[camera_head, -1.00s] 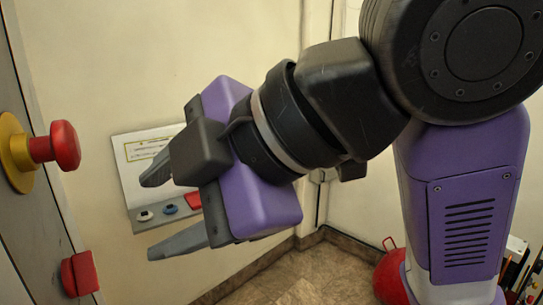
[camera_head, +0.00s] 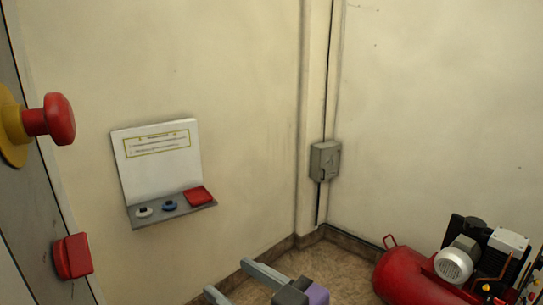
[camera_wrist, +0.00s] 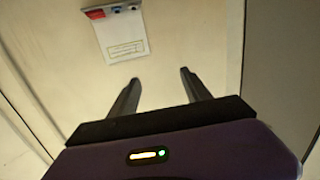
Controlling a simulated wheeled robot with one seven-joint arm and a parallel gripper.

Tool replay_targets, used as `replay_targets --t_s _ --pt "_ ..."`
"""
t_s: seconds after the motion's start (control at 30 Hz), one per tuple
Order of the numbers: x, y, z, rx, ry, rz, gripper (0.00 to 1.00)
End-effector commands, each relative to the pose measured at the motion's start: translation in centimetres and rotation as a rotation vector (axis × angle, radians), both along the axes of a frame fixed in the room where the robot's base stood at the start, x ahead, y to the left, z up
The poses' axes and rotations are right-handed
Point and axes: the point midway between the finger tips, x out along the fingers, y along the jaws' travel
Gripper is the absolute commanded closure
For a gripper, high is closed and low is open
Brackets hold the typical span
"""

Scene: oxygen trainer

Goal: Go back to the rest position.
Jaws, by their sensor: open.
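My gripper (camera_head: 237,279) shows at the bottom edge of the head view, low in front of the wall and floor corner. Its two grey fingers are apart with nothing between them. In the wrist view the open fingers (camera_wrist: 157,84) point toward the cream wall. The rest of my arm is out of the head view.
A wall panel (camera_head: 157,165) with a small shelf holds a white knob, a blue knob and a red tray. A red mushroom button (camera_head: 58,120) and a red block (camera_head: 72,257) are on the grey panel at left. A red compressor (camera_head: 420,280) stands on the floor at right.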

Motion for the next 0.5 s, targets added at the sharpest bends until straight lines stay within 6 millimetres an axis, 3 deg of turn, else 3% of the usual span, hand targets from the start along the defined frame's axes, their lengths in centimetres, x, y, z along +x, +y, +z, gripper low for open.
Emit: replay_targets --t_s 0.03,0.27,0.5 --pt "-0.4 -1.0 -2.3 0.031 0.038 -0.049 0.44" --pt "-2.5 -6.3 -10.1 0.134 0.149 -0.285 0.44" --pt "-7.6 -12.2 -17.3 0.169 0.222 -0.514 0.44"
